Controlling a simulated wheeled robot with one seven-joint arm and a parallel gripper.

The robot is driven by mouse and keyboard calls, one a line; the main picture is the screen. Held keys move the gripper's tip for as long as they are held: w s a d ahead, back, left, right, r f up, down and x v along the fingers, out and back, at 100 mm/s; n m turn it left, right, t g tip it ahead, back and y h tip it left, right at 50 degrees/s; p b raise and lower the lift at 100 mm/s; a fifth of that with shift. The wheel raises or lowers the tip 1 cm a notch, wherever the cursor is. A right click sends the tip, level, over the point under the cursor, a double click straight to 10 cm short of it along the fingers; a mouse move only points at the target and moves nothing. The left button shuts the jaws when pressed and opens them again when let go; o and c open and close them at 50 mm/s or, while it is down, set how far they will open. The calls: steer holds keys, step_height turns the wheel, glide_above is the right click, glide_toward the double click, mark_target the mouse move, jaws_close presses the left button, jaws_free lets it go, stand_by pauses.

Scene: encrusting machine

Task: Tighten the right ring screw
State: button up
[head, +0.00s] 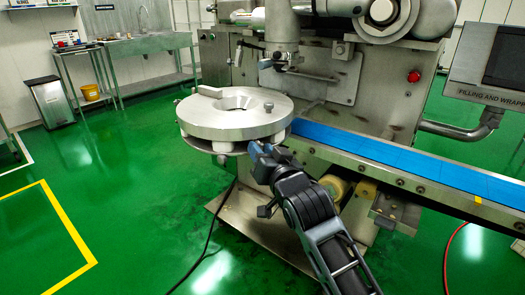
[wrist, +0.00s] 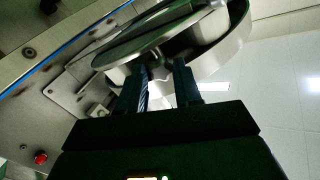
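A pale round disc (head: 235,118) with a central hole stands at the machine's front. A small upright knob (head: 268,106) is on its right side, and a flat bar (head: 211,91) is at its far left. I cannot tell for certain which part is the right ring screw. My gripper (head: 257,150) is at the disc's front right edge, low beside its underside. In the wrist view, my gripper (wrist: 162,68) has its two dark fingers apart, pointing up toward the disc (wrist: 130,45). A small metal part (wrist: 158,71) shows between them; whether they touch it is unclear.
A blue conveyor belt (head: 400,159) runs right from beside the disc. A vertical metal nozzle (head: 282,35) hangs above and behind the disc. A control panel (head: 490,60) is at the right. The green floor at left is open; a cable (head: 213,240) lies near the base.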

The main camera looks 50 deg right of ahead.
steer(key=o, duration=0.3)
steer(key=shift+r, duration=0.15)
steer(key=shift+o, duration=0.2)
steer(key=v, duration=0.7)
steer(key=shift+s+a, duration=0.2)
steer(key=shift+s, duration=0.1)
steer(key=s+a+f+n+y+p, duration=0.4)
steer(key=s+a+n+y, duration=0.1)
steer(key=s+a, duration=0.7)
steer(key=s+a+r+n+y+p, duration=0.1)
steer(key=s+a+r+n+p, duration=0.1)
steer(key=s, duration=0.7)
steer(key=s+a+r+n+g+y+p, duration=0.1)
steer(key=s+a+r+n+y+p, duration=0.1)
steer(key=s+a, duration=0.3)
steer(key=v, duration=0.4)
steer(key=shift+f, duration=0.3)
